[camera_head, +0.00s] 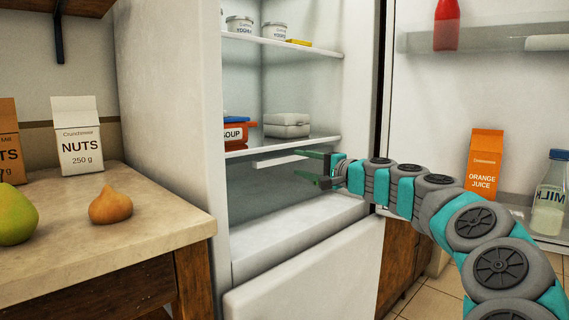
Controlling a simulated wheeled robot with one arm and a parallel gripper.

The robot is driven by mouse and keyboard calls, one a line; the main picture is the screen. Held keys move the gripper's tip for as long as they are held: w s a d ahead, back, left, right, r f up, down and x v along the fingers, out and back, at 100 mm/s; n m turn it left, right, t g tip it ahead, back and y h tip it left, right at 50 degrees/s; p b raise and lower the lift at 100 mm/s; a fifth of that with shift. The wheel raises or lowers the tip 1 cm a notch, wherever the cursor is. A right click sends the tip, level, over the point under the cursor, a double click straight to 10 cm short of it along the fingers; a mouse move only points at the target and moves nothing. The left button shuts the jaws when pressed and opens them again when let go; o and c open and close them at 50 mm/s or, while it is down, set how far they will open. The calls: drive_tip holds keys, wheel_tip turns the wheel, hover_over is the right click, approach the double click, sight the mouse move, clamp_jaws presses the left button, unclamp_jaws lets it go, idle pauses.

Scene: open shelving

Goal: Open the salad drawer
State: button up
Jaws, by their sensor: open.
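The fridge (168,130) stands open. Below its lower shelf (315,143) is a compartment with a clear-looking front and a pale horizontal strip (275,160) near its top, which looks like the salad drawer's handle. The drawer's walls are hard to make out. My gripper (308,168) is open and empty, its two fingers pointing left into the fridge, near the right end of that strip. I cannot tell whether the fingers touch it.
An orange soup container (238,135) and a grey box (287,125) sit on the lower shelf. The open door at right holds orange juice (484,165) and milk (549,195). A counter (150,228) stands at left. A white panel (310,285) fronts the fridge below.

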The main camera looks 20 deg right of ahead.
sight(285, 160)
drive_tip(key=shift+x, duration=2.65)
drive_tip(key=shift+c, duration=0.3)
clamp_jaws()
drive_tip(key=shift+a, duration=0.1)
